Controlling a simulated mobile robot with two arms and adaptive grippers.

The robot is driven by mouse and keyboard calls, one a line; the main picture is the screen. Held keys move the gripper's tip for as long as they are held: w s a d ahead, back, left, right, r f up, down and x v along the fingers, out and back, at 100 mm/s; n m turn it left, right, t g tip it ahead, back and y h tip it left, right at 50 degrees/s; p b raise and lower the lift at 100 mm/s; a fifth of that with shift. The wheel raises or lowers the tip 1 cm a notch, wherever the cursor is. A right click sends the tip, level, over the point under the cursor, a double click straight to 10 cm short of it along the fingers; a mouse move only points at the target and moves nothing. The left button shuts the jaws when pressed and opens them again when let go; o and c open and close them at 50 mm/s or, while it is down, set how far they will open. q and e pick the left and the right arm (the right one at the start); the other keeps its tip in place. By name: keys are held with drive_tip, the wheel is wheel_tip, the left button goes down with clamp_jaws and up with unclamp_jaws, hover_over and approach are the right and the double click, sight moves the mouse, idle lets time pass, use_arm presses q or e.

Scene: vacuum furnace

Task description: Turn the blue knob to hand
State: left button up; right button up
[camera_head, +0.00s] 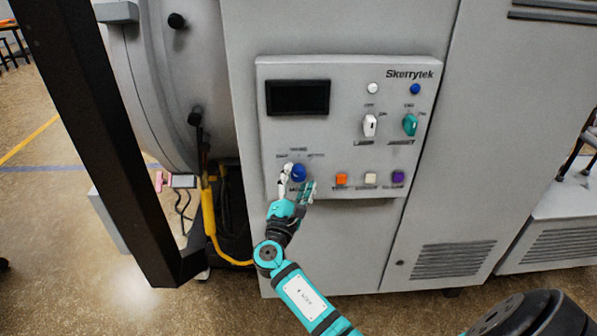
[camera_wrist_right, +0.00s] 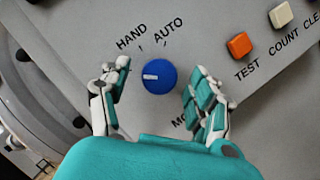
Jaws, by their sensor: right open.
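The round blue knob (camera_head: 299,172) is on the lower left of the grey control panel. In the right wrist view, the knob (camera_wrist_right: 160,78) has a white mark on its left half, pointing left, below the HAND label (camera_wrist_right: 131,38). The AUTO label (camera_wrist_right: 168,29) is above the knob. A third label at lower right is partly hidden by a finger. My right gripper (camera_wrist_right: 160,70) is open, with one finger on each side of the knob and gaps between; it also shows in the head view (camera_head: 297,184). My left gripper is not seen.
Orange (camera_head: 341,179), cream (camera_head: 370,178) and purple (camera_head: 398,177) buttons sit right of the knob. White (camera_head: 370,125) and green (camera_head: 410,124) switches are above them, and a dark display (camera_head: 298,97) is at upper left. A dark post (camera_head: 95,130) stands at left.

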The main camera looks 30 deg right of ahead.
drive_tip(key=shift+w+d+r, duration=0.1)
drive_tip(key=shift+w+d, duration=0.35)
drive_tip(key=shift+d, duration=0.1)
drive_tip(key=c, duration=1.2)
drive_tip(key=shift+m+g+b, duration=0.4)
drive_tip(key=shift+m+b, duration=0.65)
drive_tip(key=shift+m, duration=0.15)
drive_tip(key=m+g+b, duration=0.1)
drive_tip(key=m+b, duration=0.1)
drive_tip(key=shift+m, duration=0.3)
drive_tip(key=shift+m+g+y+b, duration=0.45)
drive_tip(key=shift+m+g, duration=0.15)
drive_tip(key=shift+m, duration=0.6)
drive_tip(key=shift+m+y, duration=0.35)
drive_tip(key=shift+m, duration=0.95)
drive_tip(key=shift+g+b, duration=0.3)
